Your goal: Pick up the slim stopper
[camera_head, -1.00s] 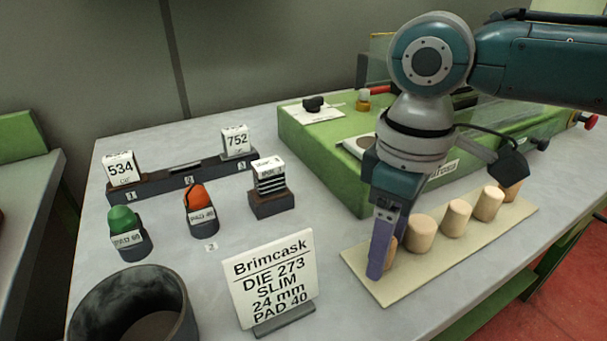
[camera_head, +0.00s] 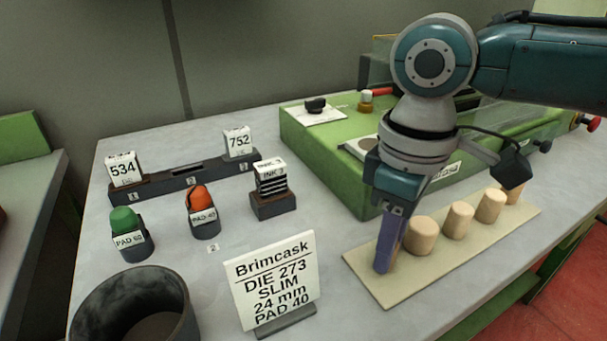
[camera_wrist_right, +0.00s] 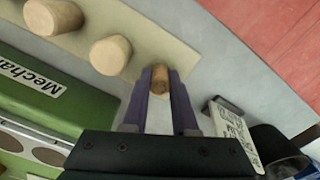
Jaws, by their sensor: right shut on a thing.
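My right gripper (camera_head: 386,258) points down at the near left end of the beige board (camera_head: 378,290), its purple fingers shut. In the right wrist view the slim stopper (camera_wrist_right: 160,80), a narrow tan cork, sits between the two fingertips. In the head view the fingers hide this stopper, and I cannot tell whether it is clear of the board. Wider cork stoppers stand upright in a row to the right, the nearest (camera_head: 421,236) beside the fingers, then others (camera_head: 458,219) (camera_head: 491,205). My left gripper is not in view.
A sign (camera_head: 273,281) reading "DIE 273 SLIM 24 mm PAD 40" stands left of the board. A dark round bin (camera_head: 95,309) is at front left. Green (camera_head: 124,221) and orange (camera_head: 197,199) pads stand behind. A green machine (camera_head: 325,165) is behind the board.

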